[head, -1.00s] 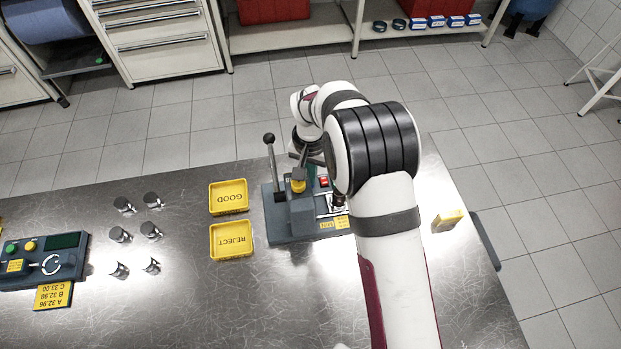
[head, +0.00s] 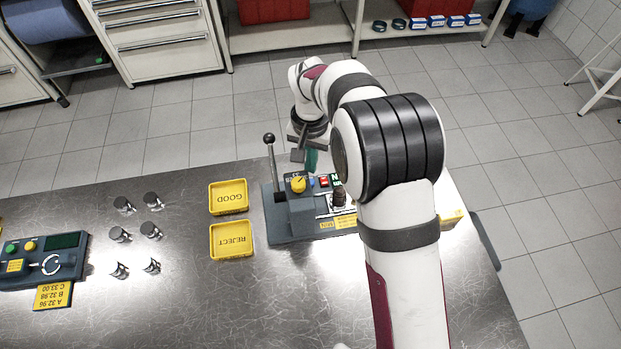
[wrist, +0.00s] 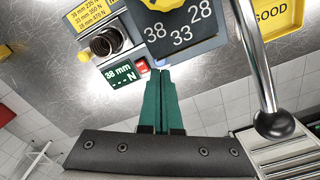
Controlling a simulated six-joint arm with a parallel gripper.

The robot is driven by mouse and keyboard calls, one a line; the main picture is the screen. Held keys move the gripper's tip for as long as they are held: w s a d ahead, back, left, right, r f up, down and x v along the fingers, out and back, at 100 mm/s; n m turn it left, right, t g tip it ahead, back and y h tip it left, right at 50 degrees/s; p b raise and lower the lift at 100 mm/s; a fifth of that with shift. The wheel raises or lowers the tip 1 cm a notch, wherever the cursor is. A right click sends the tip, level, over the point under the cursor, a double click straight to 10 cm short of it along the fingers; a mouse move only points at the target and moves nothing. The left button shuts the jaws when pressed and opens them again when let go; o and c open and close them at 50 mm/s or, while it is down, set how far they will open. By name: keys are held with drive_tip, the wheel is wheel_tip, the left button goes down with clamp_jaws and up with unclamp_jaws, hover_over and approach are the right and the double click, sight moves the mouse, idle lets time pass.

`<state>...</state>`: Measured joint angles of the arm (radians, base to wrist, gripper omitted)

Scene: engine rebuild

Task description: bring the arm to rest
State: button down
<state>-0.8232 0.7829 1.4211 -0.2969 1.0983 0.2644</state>
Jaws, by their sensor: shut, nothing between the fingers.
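My gripper (head: 311,165) is at the far edge of the bench, behind the grey tester (head: 290,222). In the wrist view its green fingers (wrist: 160,76) are shut together with nothing between them. They point toward the tester's display and its dial marked 28, 33 and 38 (wrist: 180,35). The fingers look apart from the tester, though the exact gap cannot be told. A coil spring (wrist: 103,43) stands on the tester, and it also shows in the head view (head: 339,198). My arm hides part of the tester's right side.
The tester's lever with a black knob (head: 268,139) stands upright at its left, close to my gripper. Yellow GOOD (head: 229,210) and REJECT (head: 231,256) trays look empty. Open floor lies beyond the bench.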

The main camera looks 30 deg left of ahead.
drive_tip(key=s+d+r+m+y, duration=0.1)
drive_tip(key=s+d+r+m, duration=0.1)
drive_tip(key=d+r, duration=0.7)
drive_tip(key=s+d+r+m, duration=0.3)
drive_tip(key=d+r, duration=0.2)
drive_tip(key=d, duration=0.8)
drive_tip(key=s+d+m, duration=0.3)
drive_tip(key=s+d, duration=0.6)
drive_tip(key=s, duration=0.5)
drive_tip(key=shift+s+d+f+m+y, duration=0.25)
drive_tip(key=shift+s+f+m+y, duration=0.05)
drive_tip(key=shift+f+y, duration=0.1)
